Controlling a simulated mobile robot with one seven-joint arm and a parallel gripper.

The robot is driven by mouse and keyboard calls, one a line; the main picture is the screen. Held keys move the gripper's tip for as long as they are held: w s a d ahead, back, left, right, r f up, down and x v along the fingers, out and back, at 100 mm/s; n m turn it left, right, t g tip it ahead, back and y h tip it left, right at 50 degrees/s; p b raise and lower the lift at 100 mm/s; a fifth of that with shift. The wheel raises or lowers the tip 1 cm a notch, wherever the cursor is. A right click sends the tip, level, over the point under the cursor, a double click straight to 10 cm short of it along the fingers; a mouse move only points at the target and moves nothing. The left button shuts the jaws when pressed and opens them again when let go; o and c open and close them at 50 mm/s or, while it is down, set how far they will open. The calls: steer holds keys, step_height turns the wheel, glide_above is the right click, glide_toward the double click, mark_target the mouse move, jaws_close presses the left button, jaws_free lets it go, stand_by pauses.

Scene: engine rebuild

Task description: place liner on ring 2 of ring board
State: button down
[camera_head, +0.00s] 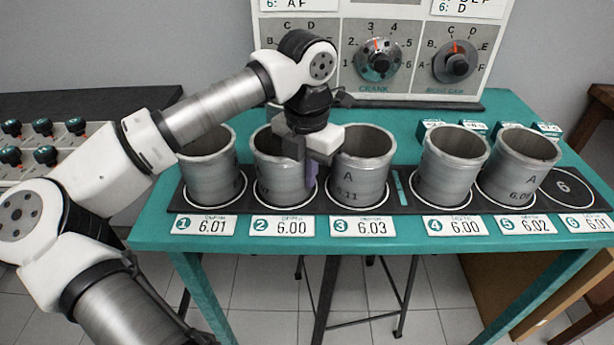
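The ring board (403,190) is a dark strip with white numbered rings along the green table. A grey metal liner (270,178) is upright at ring 2, its base inside the white ring outline; whether it fully rests on the board is unclear. My gripper (311,165) points down at the right side of this liner's rim, between it and the liner at ring 3 (362,180). A purplish finger part shows against the liner's right wall. The gripper body hides part of the rim, and whether the fingers are closed on the wall cannot be seen.
Other liners stand at ring 1 (212,175), ring 4 (450,170) and ring 5 (518,165). Ring 6 (565,187) is empty. Number cards line the front edge. A panel with dials (380,60) stands behind. Small green boxes (474,127) sit at the back right.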

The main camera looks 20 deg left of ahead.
steer(key=shift+r, duration=0.1)
steer(key=shift+f, duration=0.2)
steer(key=c, duration=1.6)
jaws_free()
steer(key=shift+c, duration=0.2)
steer(key=shift+r, duration=0.15)
step_height(320, 180, up, 12)
steer(key=shift+r, duration=0.1)
